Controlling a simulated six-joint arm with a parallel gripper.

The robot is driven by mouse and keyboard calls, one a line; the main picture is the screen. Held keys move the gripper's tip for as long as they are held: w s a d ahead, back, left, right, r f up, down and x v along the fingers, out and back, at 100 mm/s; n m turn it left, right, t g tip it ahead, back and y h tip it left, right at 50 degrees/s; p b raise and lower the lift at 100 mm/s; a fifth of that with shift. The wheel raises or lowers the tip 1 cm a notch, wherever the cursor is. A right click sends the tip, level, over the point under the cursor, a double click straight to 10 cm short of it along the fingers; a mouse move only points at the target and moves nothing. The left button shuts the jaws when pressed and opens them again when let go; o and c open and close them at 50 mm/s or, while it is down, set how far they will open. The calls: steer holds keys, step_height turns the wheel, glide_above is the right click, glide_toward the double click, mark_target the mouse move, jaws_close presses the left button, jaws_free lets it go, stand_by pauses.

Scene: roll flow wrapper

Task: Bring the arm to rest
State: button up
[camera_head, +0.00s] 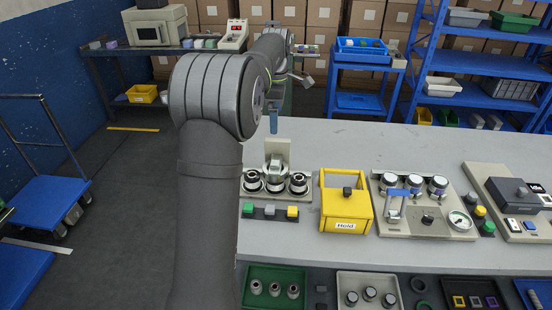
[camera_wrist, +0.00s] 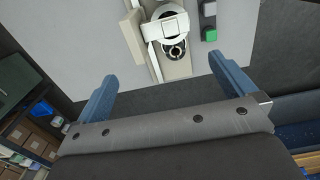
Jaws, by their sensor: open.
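My gripper (camera_wrist: 160,68) is open, with its two blue fingers wide apart and nothing between them in the wrist view. In the head view one blue finger of my gripper (camera_head: 273,121) shows near the bench's far edge, above and behind a roller fixture (camera_head: 276,184). My grey arm hides part of the left side. The roller fixture also shows in the wrist view (camera_wrist: 168,47), past the fingertips and apart from them. The grey bench top (camera_head: 330,150) lies under it.
A yellow box labelled Hold (camera_head: 346,205) stands right of the fixture. A fixture with several round knobs (camera_head: 425,205) and a gauge is farther right. Green, grey and yellow buttons (camera_head: 270,212) line the near side. A green tray (camera_head: 275,275) sits on the lower front shelf.

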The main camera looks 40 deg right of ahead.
steer(key=shift+r, duration=1.55)
